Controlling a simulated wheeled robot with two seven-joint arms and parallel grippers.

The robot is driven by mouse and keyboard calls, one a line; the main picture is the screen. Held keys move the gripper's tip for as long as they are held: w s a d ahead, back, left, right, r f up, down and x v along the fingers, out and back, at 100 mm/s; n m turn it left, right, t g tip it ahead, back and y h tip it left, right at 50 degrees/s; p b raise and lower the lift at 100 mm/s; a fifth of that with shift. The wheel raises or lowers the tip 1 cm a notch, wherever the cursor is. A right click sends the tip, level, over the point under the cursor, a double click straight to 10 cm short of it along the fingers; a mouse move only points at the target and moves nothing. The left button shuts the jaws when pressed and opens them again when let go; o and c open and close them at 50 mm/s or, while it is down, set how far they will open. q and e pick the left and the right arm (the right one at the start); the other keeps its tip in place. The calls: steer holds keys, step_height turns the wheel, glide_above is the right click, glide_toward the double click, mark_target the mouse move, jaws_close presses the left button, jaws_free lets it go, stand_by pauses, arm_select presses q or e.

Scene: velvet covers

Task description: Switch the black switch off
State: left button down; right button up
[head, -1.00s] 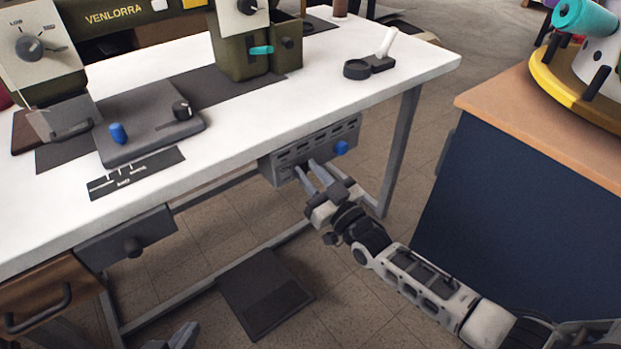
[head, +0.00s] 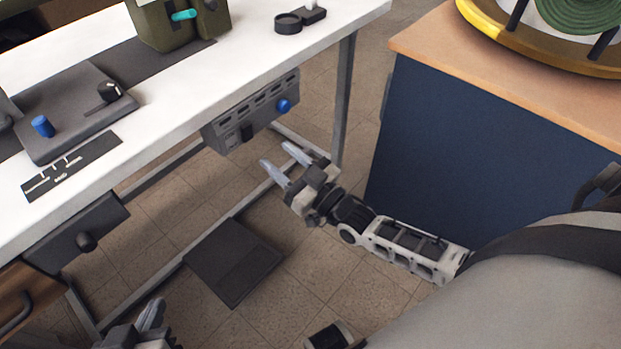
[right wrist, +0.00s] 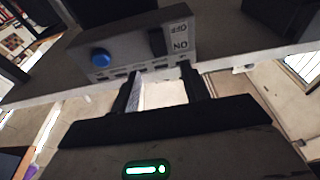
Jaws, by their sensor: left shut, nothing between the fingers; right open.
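The black switch (head: 247,132) is on the front of a grey control box (head: 222,139) under the white table's edge. In the right wrist view the switch (right wrist: 157,42) shows beside the upside-down labels OFF and ON; I cannot tell its position for sure. My right gripper (head: 276,155) is open and empty, apart from the box, in front of and below it. In the right wrist view its fingers (right wrist: 160,80) point toward the box's lower edge, near the switch. My left gripper (head: 152,314) is shut and empty at the bottom left, far from the box.
A blue knob (head: 284,105) sits on the same box, right of the switch. The white table (head: 180,105) overhangs the box, and its grey leg (head: 344,100) stands to the right. A black pedal (head: 233,262) lies on the floor.

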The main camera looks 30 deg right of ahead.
arm_select(q)
steer(key=shift+s+a+r, duration=0.1)
steer(key=shift+r, duration=0.4)
arm_select(e)
steer(key=v, duration=0.8)
steer(key=shift+s, duration=0.25)
arm_select(q)
steer(key=shift+r, duration=0.1)
step_height(320, 180, up, 7)
steer(key=a+p, duration=0.1)
steer(key=p, duration=1.1)
steer(key=shift+s+a+y, duration=0.3)
steer(key=shift+y, duration=0.1)
arm_select(e)
steer(key=s+a+r+m+g+h, duration=0.1)
steer(key=s+a+r+g+h, duration=0.2)
steer(key=s+a+r+g, duration=0.4)
steer(key=shift+s+r+m+g+h, duration=0.35)
steer(key=shift+s+r+g, duration=0.45)
steer(key=shift+s, duration=0.45)
steer(key=shift+f, duration=0.15)
